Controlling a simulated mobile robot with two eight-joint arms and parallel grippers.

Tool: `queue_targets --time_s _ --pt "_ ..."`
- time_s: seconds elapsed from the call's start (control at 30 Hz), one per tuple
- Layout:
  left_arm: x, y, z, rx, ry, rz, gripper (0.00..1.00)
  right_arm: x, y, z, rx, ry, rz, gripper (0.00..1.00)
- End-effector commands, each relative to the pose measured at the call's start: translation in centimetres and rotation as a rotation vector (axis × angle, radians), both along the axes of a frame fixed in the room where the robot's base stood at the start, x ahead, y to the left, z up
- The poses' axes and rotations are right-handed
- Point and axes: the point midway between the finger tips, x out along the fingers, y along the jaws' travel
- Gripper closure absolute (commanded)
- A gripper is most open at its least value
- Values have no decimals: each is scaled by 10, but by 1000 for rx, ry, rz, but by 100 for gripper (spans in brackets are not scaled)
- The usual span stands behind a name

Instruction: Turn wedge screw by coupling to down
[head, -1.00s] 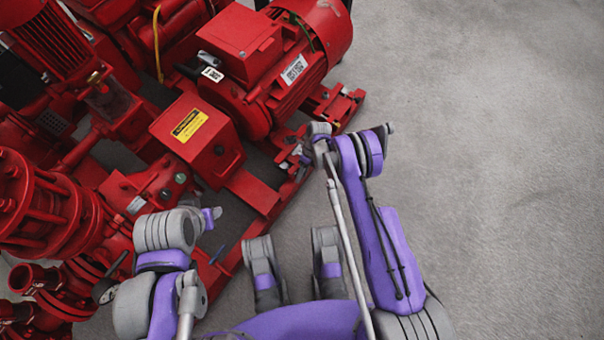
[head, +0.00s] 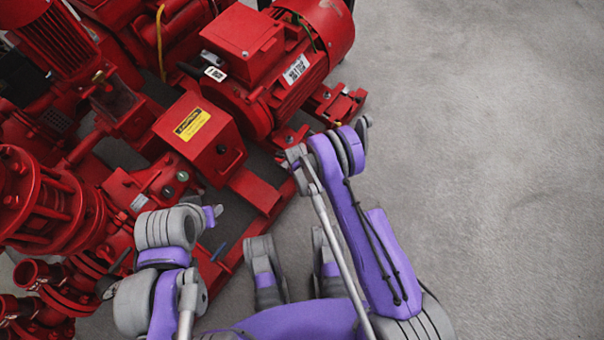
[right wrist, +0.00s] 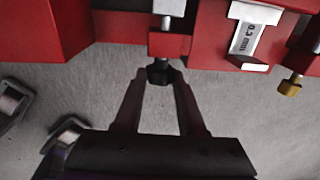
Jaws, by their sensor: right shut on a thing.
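In the right wrist view the wedge screw (right wrist: 159,73) shows a dark head below a small red block, with a bright metal shank above it. My right gripper (right wrist: 159,76) has its two fingertips closed on either side of this head, gripping it. In the head view my right arm reaches to the red base frame beside the coupling box (head: 197,133), which carries a yellow label. The right fingers and the screw are hidden there. My left arm is bent near the pump at the lower left, and its gripper cannot be made out.
A metal plate marked 0.3 mm (right wrist: 247,36) and a brass-tipped screw (right wrist: 290,87) sit right of the held screw. The red motor (head: 275,70) stands behind the coupling box. Grey floor (head: 480,150) is free on the right.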

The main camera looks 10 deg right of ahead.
Motion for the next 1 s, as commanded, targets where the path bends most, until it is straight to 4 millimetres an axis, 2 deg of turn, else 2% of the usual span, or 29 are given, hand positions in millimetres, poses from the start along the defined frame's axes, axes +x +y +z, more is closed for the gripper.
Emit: queue_targets --time_s 0.67,0.7,0.83,0.87,1.0 --pt "0 0 0 0 0 0 55 0 1 0 -55 -57 0 100" --pt "0 0 0 0 0 0 55 0 1 0 -55 -57 0 57" --pt "0 0 0 0 0 0 55 -1 1 0 -55 -55 0 34" --pt "0 0 0 0 0 0 55 -1 1 0 -55 -55 0 31" --pt "0 0 0 0 0 0 55 -1 1 0 -54 -54 0 31"
